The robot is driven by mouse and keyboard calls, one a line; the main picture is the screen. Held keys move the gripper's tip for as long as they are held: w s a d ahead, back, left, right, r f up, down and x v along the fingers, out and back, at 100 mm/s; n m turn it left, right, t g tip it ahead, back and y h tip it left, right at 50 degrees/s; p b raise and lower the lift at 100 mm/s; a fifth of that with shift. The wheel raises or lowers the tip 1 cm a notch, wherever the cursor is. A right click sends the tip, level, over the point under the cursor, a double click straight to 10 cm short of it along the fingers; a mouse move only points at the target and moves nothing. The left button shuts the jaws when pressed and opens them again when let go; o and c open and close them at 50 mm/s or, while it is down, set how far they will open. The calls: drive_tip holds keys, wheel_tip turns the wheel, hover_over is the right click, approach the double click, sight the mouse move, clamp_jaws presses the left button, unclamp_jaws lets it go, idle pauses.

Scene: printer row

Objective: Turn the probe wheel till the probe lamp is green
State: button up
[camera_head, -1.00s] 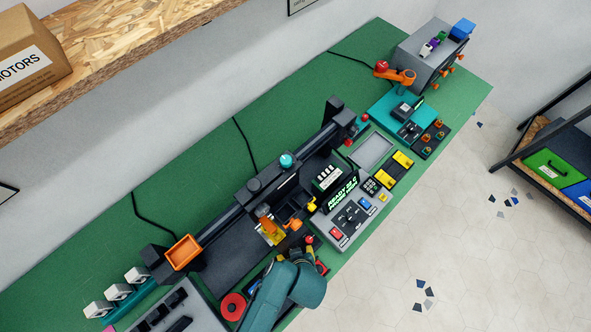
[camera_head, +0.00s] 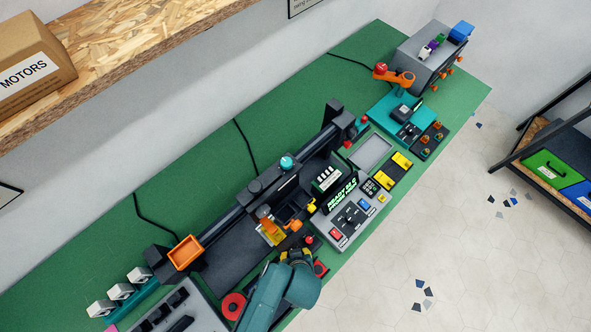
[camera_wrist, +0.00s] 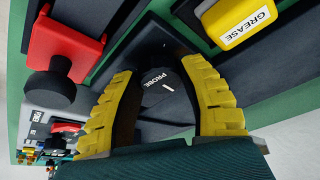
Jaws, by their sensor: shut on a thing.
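In the wrist view my gripper (camera_wrist: 160,82) has its two yellow ribbed fingers on either side of a dark wheel (camera_wrist: 170,103) and is shut on it. The plate behind the wheel reads PROBE, and a short white mark shows on the dark part. The fingers and my wrist hide much of the wheel. In the head view my gripper (camera_head: 297,254) is low at the front of the printer, and my arm covers the wheel. I cannot make out a probe lamp or its colour. A green-lit display (camera_head: 342,195) shows text too small to read surely.
In the wrist view a red block with a black knob (camera_wrist: 65,50) is to the left, and a yellow GREASE block (camera_wrist: 246,22) is at upper right. In the head view a control panel (camera_head: 350,221) stands right of my gripper. An orange tray (camera_head: 185,252) is to the left.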

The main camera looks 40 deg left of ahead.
drive_tip(key=m+p, duration=0.1)
drive_tip(key=m, duration=0.1)
drive_tip(key=m+t+h+p, duration=0.1)
drive_tip(key=m+p, duration=0.1)
drive_tip(key=m, duration=0.1)
drive_tip(key=shift+s+a+h, duration=0.1)
drive_tip(key=shift+s+h, duration=0.05)
drive_tip(key=shift+h, duration=0.15)
drive_tip(key=m+h, duration=0.1)
drive_tip(key=m, duration=0.2)
drive_tip(key=m+h+p, duration=0.1)
drive_tip(key=m, duration=0.1)
drive_tip(key=shift+a+f+m+t, duration=0.1)
drive_tip(key=shift+m+t, duration=0.2)
drive_tip(key=shift+m, duration=0.1)
drive_tip(key=o, duration=1.2)
